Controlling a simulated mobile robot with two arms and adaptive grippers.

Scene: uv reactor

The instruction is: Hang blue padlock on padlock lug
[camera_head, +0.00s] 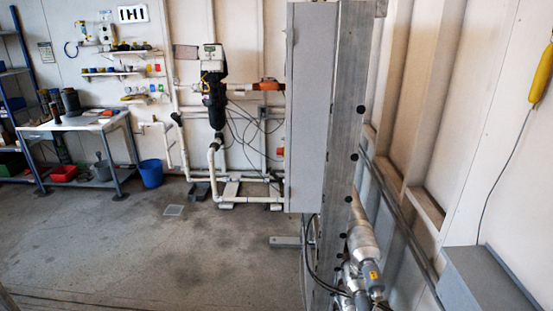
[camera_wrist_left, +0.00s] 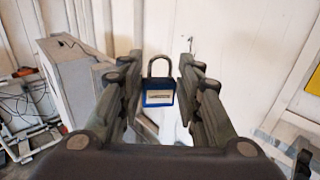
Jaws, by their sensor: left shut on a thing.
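In the left wrist view, a blue padlock (camera_wrist_left: 158,93) with a pale label and a metal shackle is upright between the fingers of my left gripper (camera_wrist_left: 158,84). The shackle points up. My left gripper is shut on the padlock's body. I cannot make out the padlock lug in either view. Neither gripper shows in the head view, and my right gripper is in no view.
A tall grey cabinet (camera_head: 310,110) stands in the middle of the head view, with a metal post along its right side. A workbench (camera_head: 75,125) is far left. A grey box (camera_head: 485,280) is lower right.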

